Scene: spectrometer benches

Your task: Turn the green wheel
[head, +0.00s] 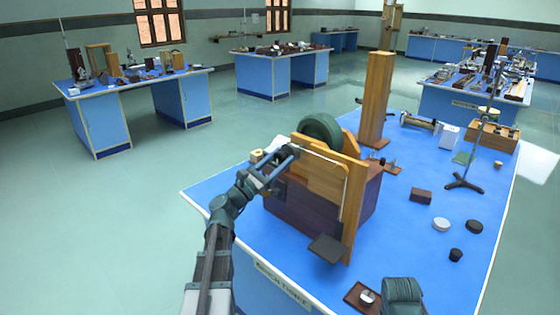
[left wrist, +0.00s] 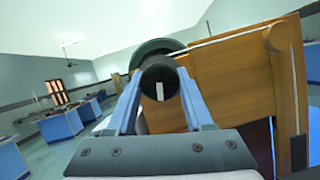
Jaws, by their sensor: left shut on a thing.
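The green wheel (head: 321,128) stands upright at the top of a wooden apparatus (head: 322,180) on the blue bench. In the left wrist view the wheel (left wrist: 156,48) shows behind a dark round knob (left wrist: 159,72) with a small white mark. My left gripper (head: 287,152) reaches in from the left beside the apparatus. In the left wrist view its blue fingers (left wrist: 159,86) are shut on the dark knob, one on each side. The wheel's lower part is hidden by wooden panels. My right gripper's fingers do not show.
A tall wooden post (head: 376,100) stands behind the wheel. A dark plate (head: 328,248) juts from the apparatus front. To the right are a stand with a black base (head: 464,182), a dark red block (head: 420,196) and small round pieces.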

